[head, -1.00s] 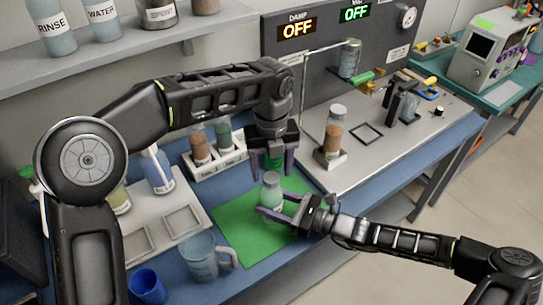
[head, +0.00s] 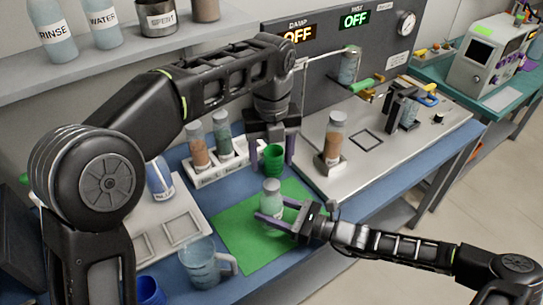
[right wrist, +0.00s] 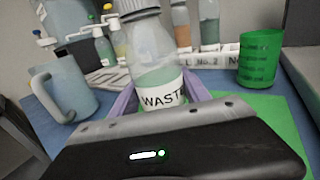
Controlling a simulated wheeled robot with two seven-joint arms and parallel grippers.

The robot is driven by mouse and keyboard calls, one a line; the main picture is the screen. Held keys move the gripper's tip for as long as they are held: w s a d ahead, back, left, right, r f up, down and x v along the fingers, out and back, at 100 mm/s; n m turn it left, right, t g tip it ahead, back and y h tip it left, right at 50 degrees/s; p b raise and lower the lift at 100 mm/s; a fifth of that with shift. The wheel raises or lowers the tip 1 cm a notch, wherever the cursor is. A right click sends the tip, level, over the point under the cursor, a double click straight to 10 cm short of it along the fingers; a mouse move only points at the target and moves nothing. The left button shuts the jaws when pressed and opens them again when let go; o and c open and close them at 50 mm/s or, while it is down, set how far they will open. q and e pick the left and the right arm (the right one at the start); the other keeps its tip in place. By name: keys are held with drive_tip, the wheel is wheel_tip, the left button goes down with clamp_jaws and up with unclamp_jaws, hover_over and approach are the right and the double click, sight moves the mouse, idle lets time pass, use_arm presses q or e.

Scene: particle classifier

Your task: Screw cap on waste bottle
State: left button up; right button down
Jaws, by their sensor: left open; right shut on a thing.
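The waste bottle (head: 271,199) stands upright at the green mat (head: 236,232), with a pale grey top that looks like a cap. In the right wrist view the bottle (right wrist: 152,62) shows its "WASTE" label, and its pale cap (right wrist: 138,8) is cut by the frame edge. I cannot tell how tightly the cap sits. My right gripper (head: 270,212) is shut on the bottle's body from the right. My left gripper (head: 271,152) is open, behind and above the bottle, apart from it. Its fingers appear above or around a green cup (head: 272,163), which also shows in the right wrist view (right wrist: 260,60).
A rack with bottles (head: 222,166) stands behind the mat. A clear jug (head: 201,270) and a blue cup (head: 149,291) are at front left. The grey machine panel (head: 395,135) with another bottle (head: 335,137) is at the right.

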drive_tip(key=shift+c, duration=2.2)
unclamp_jaws()
use_arm(q)
drive_tip(key=shift+f, duration=0.2)
use_arm(e)
drive_tip(key=shift+s+d+f, duration=0.1)
drive_tip(key=shift+s+d, duration=0.15)
drive_tip(key=shift+d, duration=0.4)
use_arm(q)
drive_tip(key=shift+f+b, duration=0.6)
drive_tip(key=shift+b, duration=0.15)
use_arm(e)
drive_tip(key=v, duration=0.6)
drive_tip(key=shift+s+d, duration=0.15)
